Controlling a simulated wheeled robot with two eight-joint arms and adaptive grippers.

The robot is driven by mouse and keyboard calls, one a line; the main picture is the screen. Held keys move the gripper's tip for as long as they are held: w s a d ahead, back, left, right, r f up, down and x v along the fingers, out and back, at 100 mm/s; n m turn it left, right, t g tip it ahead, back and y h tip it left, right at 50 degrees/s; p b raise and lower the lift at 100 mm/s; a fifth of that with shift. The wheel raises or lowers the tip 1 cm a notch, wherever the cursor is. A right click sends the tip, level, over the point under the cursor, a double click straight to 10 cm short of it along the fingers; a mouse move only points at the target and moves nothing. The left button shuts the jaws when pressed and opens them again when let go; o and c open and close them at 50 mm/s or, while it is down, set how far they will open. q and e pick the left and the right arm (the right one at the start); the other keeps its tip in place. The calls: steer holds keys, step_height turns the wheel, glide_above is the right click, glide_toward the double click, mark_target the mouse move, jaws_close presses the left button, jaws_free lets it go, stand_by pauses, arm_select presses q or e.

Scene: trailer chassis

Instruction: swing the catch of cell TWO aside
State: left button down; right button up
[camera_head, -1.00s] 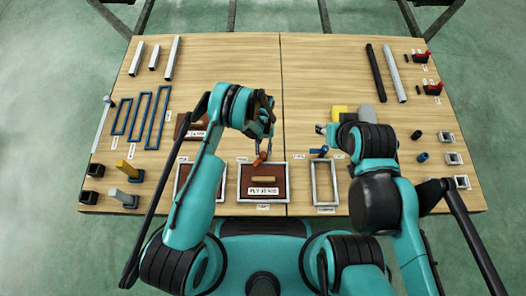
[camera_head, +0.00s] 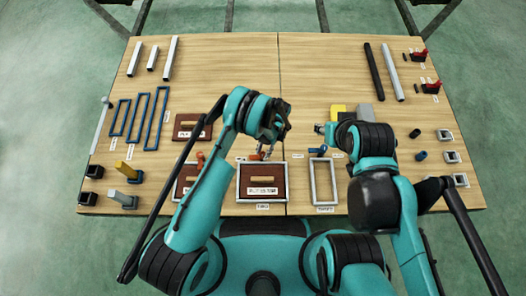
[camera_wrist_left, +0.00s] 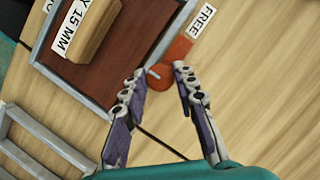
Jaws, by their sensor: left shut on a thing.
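The orange catch (camera_head: 256,156) sits at the far edge of the middle framed cell (camera_head: 239,185), which holds a brown panel with a wooden grip. I cannot read this cell's front label well enough to tell its number. In the left wrist view the catch (camera_wrist_left: 176,50) lies beside the frame corner, near a FREE label. My left gripper (camera_head: 267,149) is over the catch. In the left wrist view, its fingers (camera_wrist_left: 158,73) stand on either side of the catch's round end, shut on it. My right gripper (camera_head: 320,129) is near the blue catch (camera_head: 317,150); its jaws are too small to read.
The left cell (camera_head: 176,185) has a brown panel and its own orange catch (camera_head: 201,157). The right cell (camera_head: 312,182) is an empty frame. Another brown panel (camera_head: 185,132) lies behind the left cell. Yellow and grey blocks (camera_head: 338,112) stand by my right arm. The table's back middle is clear.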

stand_by(0.4)
arm_select(q)
steer(key=c, duration=1.2)
jaws_free()
steer(key=v, duration=1.2)
steer(key=shift+d, duration=0.1)
